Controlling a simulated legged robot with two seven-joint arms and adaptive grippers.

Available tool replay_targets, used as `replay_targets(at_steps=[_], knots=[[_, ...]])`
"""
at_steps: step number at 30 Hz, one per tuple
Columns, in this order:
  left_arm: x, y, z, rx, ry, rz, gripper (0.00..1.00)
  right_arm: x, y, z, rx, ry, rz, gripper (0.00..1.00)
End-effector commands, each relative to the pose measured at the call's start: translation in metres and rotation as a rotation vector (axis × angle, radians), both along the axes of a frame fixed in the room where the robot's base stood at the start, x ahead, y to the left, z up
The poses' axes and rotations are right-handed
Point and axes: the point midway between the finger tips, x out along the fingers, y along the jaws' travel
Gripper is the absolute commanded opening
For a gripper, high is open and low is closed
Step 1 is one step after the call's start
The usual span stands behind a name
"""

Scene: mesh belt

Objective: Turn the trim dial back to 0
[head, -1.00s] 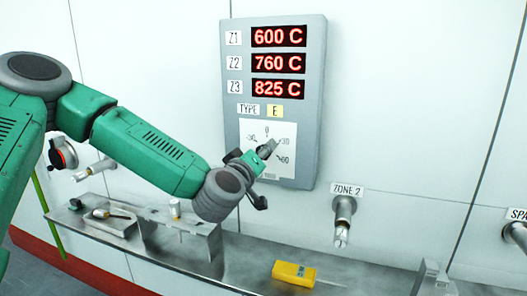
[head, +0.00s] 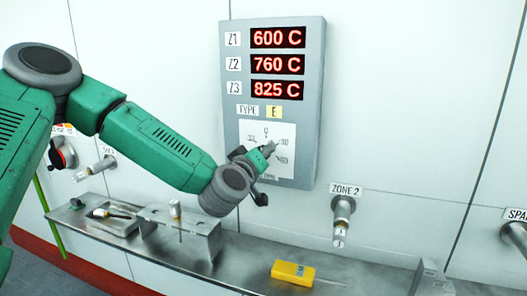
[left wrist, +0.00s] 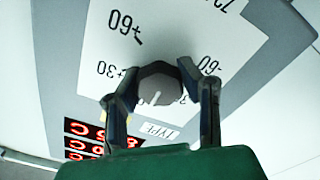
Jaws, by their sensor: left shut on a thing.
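The trim dial is a dark round knob (left wrist: 159,84) on a white scale plate (left wrist: 185,30), with +30, +60 and -60 readable in the left wrist view, upside down. Its white pointer line points down in that view, toward the TYPE label and slightly to the +30 side. The 0 mark is not visible there; in the head view the 0 stands at the top of the scale plate (head: 250,128). My left gripper (head: 267,151) is shut on the knob, one finger on each side. My right gripper is out of view.
The grey panel (head: 312,110) shows red readouts 600 C, 760 C and 825 C. Below it a metal shelf (head: 235,250) holds a yellow device (head: 294,273) and a small bracket. A ZONE 2 fitting (head: 343,210) sticks out of the wall at right.

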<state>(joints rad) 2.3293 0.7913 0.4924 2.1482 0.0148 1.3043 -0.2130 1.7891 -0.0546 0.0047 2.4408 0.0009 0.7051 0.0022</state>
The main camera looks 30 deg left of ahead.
Motion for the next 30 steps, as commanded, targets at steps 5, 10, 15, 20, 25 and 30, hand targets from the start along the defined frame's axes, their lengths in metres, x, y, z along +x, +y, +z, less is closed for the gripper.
replay_targets(at_steps=[5, 10, 15, 20, 25, 30], knots=[[-0.001, 0.002, -0.003, 0.002, 0.007, 0.003, 0.03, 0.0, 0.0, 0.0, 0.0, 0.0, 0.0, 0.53], [-0.001, 0.001, -0.003, 0.002, 0.007, 0.003, 0.56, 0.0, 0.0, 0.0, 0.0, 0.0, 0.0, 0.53], [-0.001, 0.001, -0.002, 0.002, 0.005, 0.002, 0.56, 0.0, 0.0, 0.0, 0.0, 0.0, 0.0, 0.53], [-0.004, -0.001, -0.002, 0.002, 0.004, 0.0, 0.56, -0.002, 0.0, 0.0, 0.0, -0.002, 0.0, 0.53], [-0.027, -0.006, -0.002, 0.002, 0.006, -0.002, 0.56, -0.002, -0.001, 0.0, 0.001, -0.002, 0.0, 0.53], [-0.055, -0.012, -0.003, 0.001, 0.006, -0.001, 0.56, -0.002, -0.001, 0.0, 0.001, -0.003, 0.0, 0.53]])
